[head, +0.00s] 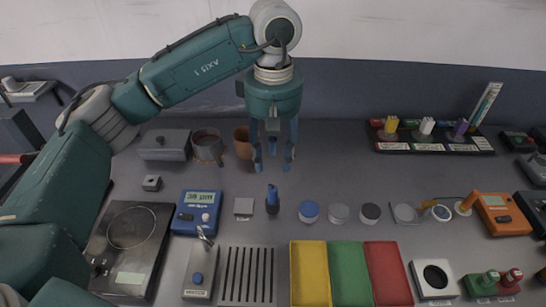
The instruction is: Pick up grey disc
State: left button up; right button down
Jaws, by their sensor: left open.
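A light grey disc (339,213) lies on the workbench (330,180) near the middle, in a row of small round things. A blue-topped disc (309,211) is to its left, and a dark-topped disc (370,212) is to its right. My left gripper (273,166) points down with its fingers apart and nothing between them. It is above the bench, behind and to the left of the grey disc, clear of it. My right gripper does not show.
Yellow (310,270), green (349,272) and red (386,270) trays lie in front of the discs. A blue upright object (272,200) stands left of them. Two brown pots (207,146) (243,142) stand near my gripper. A rack (430,138) is back right. Bench behind the discs is clear.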

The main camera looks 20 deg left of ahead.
aim_at(339, 213)
jog(key=k, duration=1.5)
